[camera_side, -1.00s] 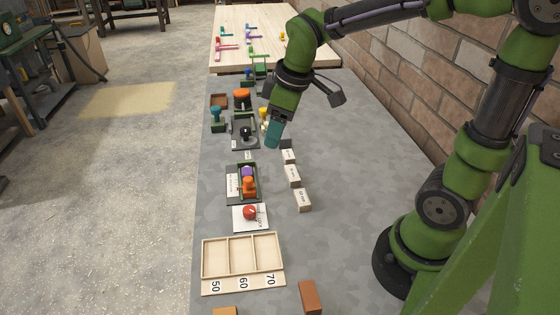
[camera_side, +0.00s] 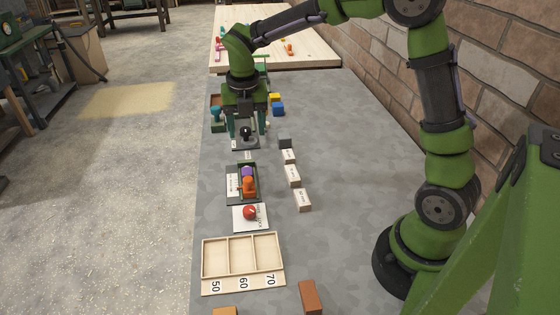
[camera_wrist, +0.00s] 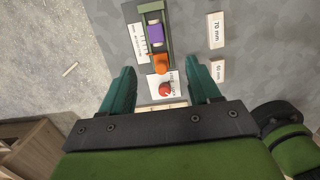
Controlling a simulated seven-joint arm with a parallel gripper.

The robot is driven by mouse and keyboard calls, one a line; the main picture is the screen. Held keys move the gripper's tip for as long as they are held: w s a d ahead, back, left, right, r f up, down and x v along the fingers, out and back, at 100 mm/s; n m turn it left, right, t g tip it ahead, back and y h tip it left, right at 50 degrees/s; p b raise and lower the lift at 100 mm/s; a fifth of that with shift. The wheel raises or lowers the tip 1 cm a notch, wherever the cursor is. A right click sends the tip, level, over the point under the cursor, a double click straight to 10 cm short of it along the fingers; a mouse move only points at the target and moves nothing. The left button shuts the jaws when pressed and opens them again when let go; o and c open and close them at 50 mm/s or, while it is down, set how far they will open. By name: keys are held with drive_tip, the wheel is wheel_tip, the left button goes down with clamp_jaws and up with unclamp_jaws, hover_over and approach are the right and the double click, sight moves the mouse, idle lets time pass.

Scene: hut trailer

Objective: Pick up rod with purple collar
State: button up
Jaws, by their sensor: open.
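A purple piece (camera_side: 248,172) sits in a dark green-edged fixture (camera_side: 229,196), just behind an orange piece (camera_side: 249,187). My gripper (camera_side: 247,127) points down, open and empty, over the area of a black-knobbed fixture (camera_side: 246,141) farther back. In the wrist view its two teal fingers (camera_wrist: 163,72) are spread apart. Small coloured parts on the wooden board (camera_side: 330,55) are partly hidden by my arm.
A red button (camera_side: 250,212) and a tray with three compartments (camera_side: 243,281) stand nearer the camera. Labelled blocks (camera_side: 293,176) line the right side. Yellow and blue blocks (camera_side: 277,107) lie behind.

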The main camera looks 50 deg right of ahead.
hover_over(247, 171)
drive_tip(key=s, duration=0.1)
wheel_tip(247, 171, down, 9)
drive_tip(key=shift+s+a+f, duration=0.1)
drive_tip(key=shift+s, duration=0.05)
drive_tip(key=shift+w+f, duration=0.2)
drive_tip(key=shift+f, duration=0.7)
drive_tip(key=shift+w+f, duration=0.2)
drive_tip(key=shift+f, duration=0.65)
drive_tip(key=shift+w+f, duration=0.2)
drive_tip(key=shift+f, duration=0.7)
drive_tip(key=shift+c, duration=0.2)
drive_tip(key=c, duration=1.1)
drive_tip(key=shift+r, duration=0.1)
